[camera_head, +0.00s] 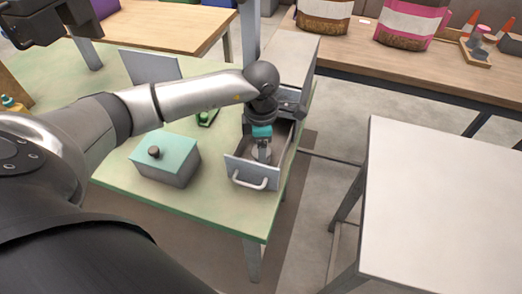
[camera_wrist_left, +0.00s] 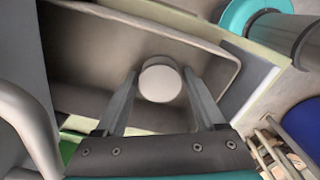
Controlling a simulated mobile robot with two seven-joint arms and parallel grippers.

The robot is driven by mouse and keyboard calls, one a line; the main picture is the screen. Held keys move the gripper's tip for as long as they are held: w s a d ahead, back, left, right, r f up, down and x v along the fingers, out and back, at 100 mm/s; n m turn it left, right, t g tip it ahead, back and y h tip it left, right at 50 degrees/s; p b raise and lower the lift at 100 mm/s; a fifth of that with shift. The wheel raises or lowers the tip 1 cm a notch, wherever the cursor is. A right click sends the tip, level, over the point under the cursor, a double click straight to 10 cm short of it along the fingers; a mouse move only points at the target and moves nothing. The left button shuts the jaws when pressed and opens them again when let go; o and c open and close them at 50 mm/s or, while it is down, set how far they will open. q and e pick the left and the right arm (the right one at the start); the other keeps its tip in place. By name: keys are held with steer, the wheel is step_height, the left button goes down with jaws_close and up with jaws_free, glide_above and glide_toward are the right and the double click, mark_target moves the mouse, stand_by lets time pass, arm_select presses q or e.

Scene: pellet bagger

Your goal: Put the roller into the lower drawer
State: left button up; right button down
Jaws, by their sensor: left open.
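The open drawer (camera_head: 240,172) is pulled out from the grey cabinet (camera_head: 290,52), below another drawer front (camera_head: 291,99), so it looks like the lower one. My left gripper (camera_head: 262,153) points down into this drawer. In the left wrist view, the gripper (camera_wrist_left: 160,76) is open, with one finger on each side of a pale round end, which I take to be the roller (camera_wrist_left: 160,84). The roller appears within the drawer walls (camera_wrist_left: 100,42). The rest of its body is hidden, and I cannot tell whether it touches the drawer floor. My right gripper is out of view.
A teal-topped grey box (camera_head: 167,160) with a black knob stands left of the drawer on the green table (camera_head: 215,200). A small green item (camera_head: 207,117) lies behind it. A bare white table (camera_head: 445,205) stands at the right. Bags (camera_head: 410,25) stand on the back bench.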

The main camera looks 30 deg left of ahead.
arm_select(q)
step_height(320, 180, up, 12)
steer(key=p, duration=0.1)
steer(key=shift+r+p, duration=0.15)
steer(key=shift+p, duration=0.2)
